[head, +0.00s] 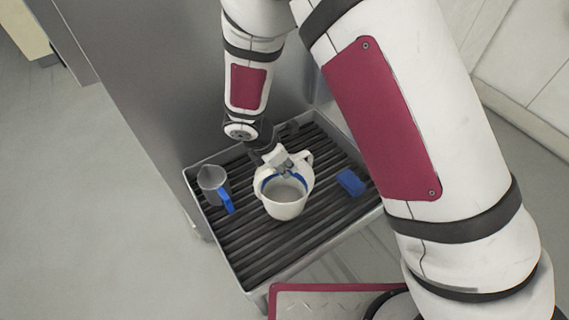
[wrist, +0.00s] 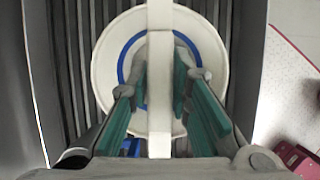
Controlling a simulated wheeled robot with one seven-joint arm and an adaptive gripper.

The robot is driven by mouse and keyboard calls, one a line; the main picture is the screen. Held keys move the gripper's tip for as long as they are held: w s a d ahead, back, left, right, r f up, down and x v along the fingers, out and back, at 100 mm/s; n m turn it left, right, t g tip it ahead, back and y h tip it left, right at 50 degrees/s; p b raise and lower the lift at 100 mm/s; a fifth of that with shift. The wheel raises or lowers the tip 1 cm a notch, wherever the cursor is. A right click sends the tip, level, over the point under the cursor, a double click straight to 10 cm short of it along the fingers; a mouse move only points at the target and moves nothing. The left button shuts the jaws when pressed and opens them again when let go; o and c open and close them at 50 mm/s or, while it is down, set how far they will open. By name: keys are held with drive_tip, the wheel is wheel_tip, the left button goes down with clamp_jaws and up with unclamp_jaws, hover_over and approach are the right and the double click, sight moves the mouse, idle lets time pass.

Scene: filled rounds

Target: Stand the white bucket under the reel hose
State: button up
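The white bucket (head: 285,209) stands upright on a dark slatted rack. It has a blue ring inside and a grey inner surface; I cannot tell whether it holds liquid. In the wrist view the bucket (wrist: 105,65) is seen from above, with its white handle (wrist: 160,20) running across the middle. My gripper (head: 280,168) is over the bucket, pointing down. In the wrist view, its teal-padded fingers (wrist: 163,85) are apart on either side of the handle, with gaps showing. I see no reel hose in either view.
A grey jug (head: 213,182) with a blue handle stands left of the bucket. A blue block (head: 351,182) lies to its right. The rack has a raised grey rim (head: 330,246) and adjoins a grey metal panel (head: 160,80). Slats in front of the bucket are clear.

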drive_tip(key=shift+o, duration=0.7)
